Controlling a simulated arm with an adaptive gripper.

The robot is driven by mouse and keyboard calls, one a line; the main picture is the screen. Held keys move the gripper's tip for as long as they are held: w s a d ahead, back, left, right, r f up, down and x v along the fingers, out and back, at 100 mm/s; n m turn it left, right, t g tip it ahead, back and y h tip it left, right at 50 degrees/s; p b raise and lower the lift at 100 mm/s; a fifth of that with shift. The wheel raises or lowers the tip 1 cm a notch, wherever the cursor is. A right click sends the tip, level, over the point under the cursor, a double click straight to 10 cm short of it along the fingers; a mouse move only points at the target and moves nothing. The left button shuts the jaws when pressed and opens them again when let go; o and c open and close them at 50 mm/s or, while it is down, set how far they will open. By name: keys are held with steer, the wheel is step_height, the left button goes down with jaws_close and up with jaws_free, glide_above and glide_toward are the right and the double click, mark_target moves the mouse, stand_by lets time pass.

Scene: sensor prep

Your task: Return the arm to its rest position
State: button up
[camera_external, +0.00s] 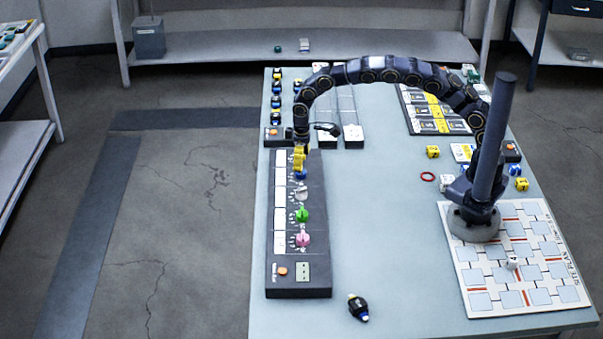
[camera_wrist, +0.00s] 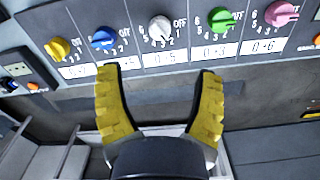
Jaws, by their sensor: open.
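My gripper (camera_wrist: 158,110) has yellow padded fingers spread apart with nothing between them in the wrist view. In the external view my gripper (camera_external: 299,157) hangs down at the far end of the dark knob panel (camera_external: 312,281), close to the blue knob (camera_external: 300,174). The arm arches back to its base at the right side of the table. In the wrist view the panel carries a yellow knob (camera_wrist: 58,48), a blue knob (camera_wrist: 103,38), a white knob (camera_wrist: 160,28), a green knob (camera_wrist: 222,20) and a pink knob (camera_wrist: 282,13). The fingers look apart from the knobs.
A white grid board (camera_external: 480,300) lies around my base. A small dark and yellow object (camera_external: 358,307) lies near the table's front edge. The table's middle (camera_external: 385,230) is clear.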

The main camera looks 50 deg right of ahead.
steer(key=s+d+r+m+h, duration=0.1)
steer(key=s+d+r+m, duration=0.15)
steer(key=d+r, duration=0.55)
steer(key=s+d+r+m, duration=0.2)
steer(key=s+d+r, duration=0.25)
steer(key=d, duration=0.75)
steer(key=s+d+r+g, duration=0.1)
steer(key=s+d, duration=0.3)
steer(key=s, duration=0.8)
steer(key=s+d+r+m+y, duration=0.1)
steer(key=s+d, duration=0.4)
steer(key=s, duration=0.7)
steer(key=shift+s+g, duration=0.3)
steer(key=shift+g, duration=0.1)
steer(key=shift+m, duration=0.25)
